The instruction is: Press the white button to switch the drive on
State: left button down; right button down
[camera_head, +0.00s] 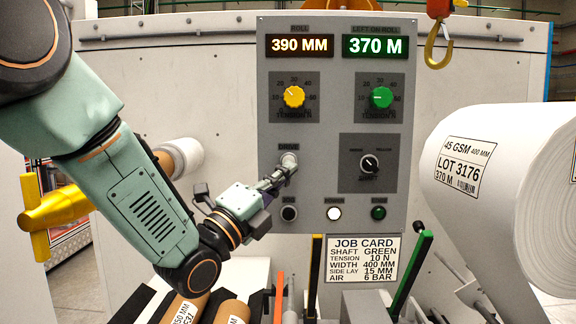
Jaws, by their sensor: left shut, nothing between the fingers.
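A grey control panel (331,185) faces me. Under its DRIVE label is a pale round button (289,158), partly covered by the fingertips of my left gripper (284,171). The gripper is shut and empty, pointing up and right at this button. I cannot tell whether the tips touch it or whether it is pushed in. A bright white round button or lamp (334,213) sits lower in the panel's bottom row, between a black one (289,213) and a green one (378,213). My right gripper is not in view.
The panel has yellow (293,97) and green (381,97) knobs and a black selector (369,164). A job card (362,259) hangs below. Coloured levers, including a green one (411,272), stand in front. A large white roll (510,185) is at right; a hook (437,45) hangs above.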

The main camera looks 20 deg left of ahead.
pick_arm(q)
jog(key=s, duration=0.2)
jog(key=s+d+b, duration=0.1)
jog(key=s, duration=0.1)
jog(key=shift+s+d, duration=0.2)
jog(key=shift+s, duration=0.2)
dwell(1.4)
jog(key=s+p, duration=0.1)
jog(key=p, duration=0.1)
jog(key=s+d+r+p, duration=0.1)
jog(key=s+p, duration=0.2)
jog(key=p, duration=0.1)
jog(key=shift+s+d+r, duration=0.15)
jog(key=shift+s, duration=0.05)
jog(key=shift+w, duration=0.2)
